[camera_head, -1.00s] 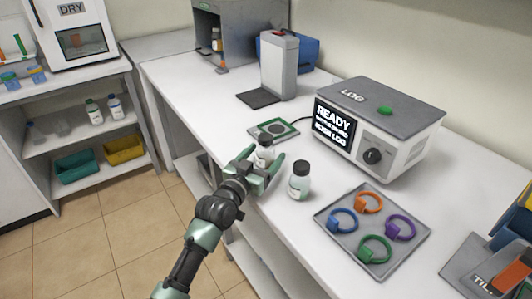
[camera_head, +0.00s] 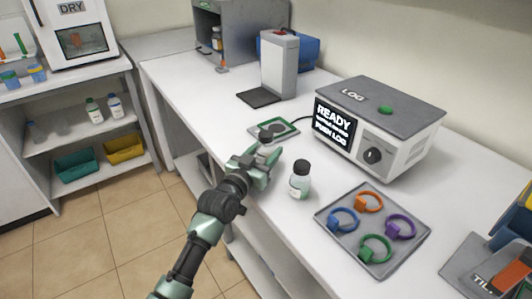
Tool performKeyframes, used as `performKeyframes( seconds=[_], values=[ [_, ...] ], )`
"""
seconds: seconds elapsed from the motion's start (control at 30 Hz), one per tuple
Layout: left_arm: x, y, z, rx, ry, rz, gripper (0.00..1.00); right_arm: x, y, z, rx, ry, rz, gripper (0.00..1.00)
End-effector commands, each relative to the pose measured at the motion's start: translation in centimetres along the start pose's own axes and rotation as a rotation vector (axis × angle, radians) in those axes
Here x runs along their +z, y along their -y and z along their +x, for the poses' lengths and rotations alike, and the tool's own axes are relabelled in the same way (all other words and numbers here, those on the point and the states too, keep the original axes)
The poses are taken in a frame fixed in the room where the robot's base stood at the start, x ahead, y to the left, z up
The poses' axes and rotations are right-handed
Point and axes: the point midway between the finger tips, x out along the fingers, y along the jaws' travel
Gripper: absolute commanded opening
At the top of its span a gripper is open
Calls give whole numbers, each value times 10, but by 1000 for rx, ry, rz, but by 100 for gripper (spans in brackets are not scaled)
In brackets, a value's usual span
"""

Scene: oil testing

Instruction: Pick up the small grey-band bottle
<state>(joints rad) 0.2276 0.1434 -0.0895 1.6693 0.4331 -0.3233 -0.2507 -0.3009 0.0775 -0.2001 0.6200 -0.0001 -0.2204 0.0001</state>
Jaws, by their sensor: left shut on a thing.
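My left gripper (camera_head: 265,160) is shut on a small bottle with a dark cap (camera_head: 265,136) above the front part of the bench. The gripper hides most of this bottle, and its band cannot be made out. Another dark-capped bottle (camera_head: 300,181) with a pale label stands upright on the bench, just right of the gripper and apart from it. My right gripper is not in view.
A green-edged pad (camera_head: 288,131) lies just behind the gripper. The LOG machine (camera_head: 376,128) stands to the right. A grey tray (camera_head: 333,232) with coloured rings is at the front right. A grey upright unit (camera_head: 279,68) stands farther back.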

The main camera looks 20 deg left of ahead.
Motion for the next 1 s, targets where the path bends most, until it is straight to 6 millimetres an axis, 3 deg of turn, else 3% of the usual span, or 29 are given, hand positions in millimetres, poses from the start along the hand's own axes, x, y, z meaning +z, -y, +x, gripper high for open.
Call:
performKeyframes(
  seconds=[0.17, 0.6, 0.87, 1.0],
  values=[
    [-31, 0, 0, -1, -9, 1, 10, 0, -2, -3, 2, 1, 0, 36],
    [-151, 0, 0, -1, -10, 2, 10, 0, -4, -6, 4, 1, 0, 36],
    [-189, 0, 0, -1, -5, 1, 10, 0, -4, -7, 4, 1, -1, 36],
    [-206, 0, 0, -1, -5, 2, 10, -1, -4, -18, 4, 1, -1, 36]
  ],
)
